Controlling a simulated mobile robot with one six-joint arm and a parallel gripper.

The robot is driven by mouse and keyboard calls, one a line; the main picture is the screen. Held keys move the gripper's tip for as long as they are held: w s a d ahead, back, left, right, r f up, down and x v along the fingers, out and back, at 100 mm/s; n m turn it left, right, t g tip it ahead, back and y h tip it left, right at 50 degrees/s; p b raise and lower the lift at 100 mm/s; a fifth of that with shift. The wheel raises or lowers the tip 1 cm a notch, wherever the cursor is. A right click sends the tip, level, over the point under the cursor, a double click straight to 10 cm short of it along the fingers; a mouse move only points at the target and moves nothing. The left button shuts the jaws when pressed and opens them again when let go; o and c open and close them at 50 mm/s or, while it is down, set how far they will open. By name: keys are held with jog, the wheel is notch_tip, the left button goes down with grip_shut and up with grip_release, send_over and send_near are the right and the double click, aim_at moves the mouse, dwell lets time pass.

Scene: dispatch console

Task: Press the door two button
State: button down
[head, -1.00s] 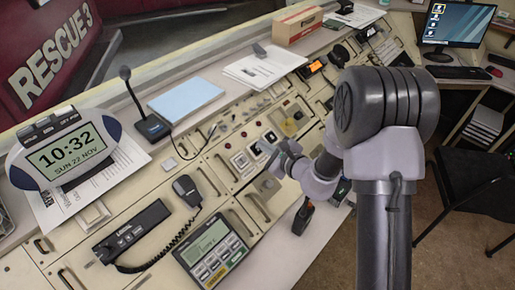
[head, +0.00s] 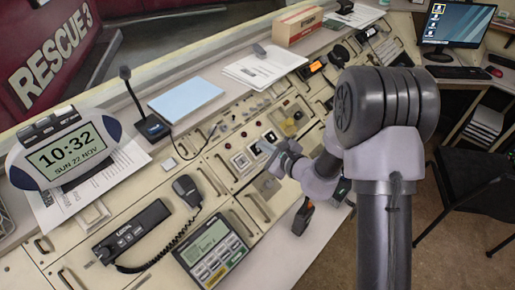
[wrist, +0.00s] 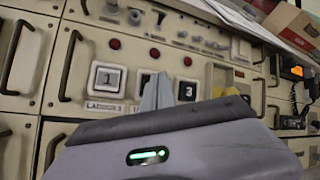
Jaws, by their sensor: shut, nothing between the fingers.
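I cannot tell whether the fingertips touch the button.
Red indicator lights (wrist: 113,44) sit above the buttons. Drawer handles (wrist: 69,66) stick out to the left. A radio handset (head: 187,190), a keypad unit (head: 214,250), a desk microphone (head: 150,125) and a clock (head: 67,150) stand on the console further left.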

jog(key=shift+w+a+f+b, duration=0.15)
jog(key=shift+w+f+b, duration=0.05)
jog(key=shift+f+b, duration=0.25)
jog(key=shift+w+a+f+b, duration=0.1)
jog(key=shift+a+f+b, duration=0.15)
jog(key=shift+f+b, duration=0.2)
dwell(0.9)
jog(key=shift+r, duration=0.15)
jog(key=shift+s+d+r+p, duration=0.3)
jog(key=shift+d+r+p, duration=0.1)
jog(key=shift+r, duration=0.25)
jog(key=r, duration=0.1)
jog(key=s+d+r+p, duration=0.1)
jog(key=r, duration=0.1)
jog(key=d+r+p, duration=0.1)
jog(key=shift+s+d+r, duration=0.1)
jog(key=shift+s+r, duration=0.05)
jog(key=shift+s, duration=0.15)
dwell(0.4)
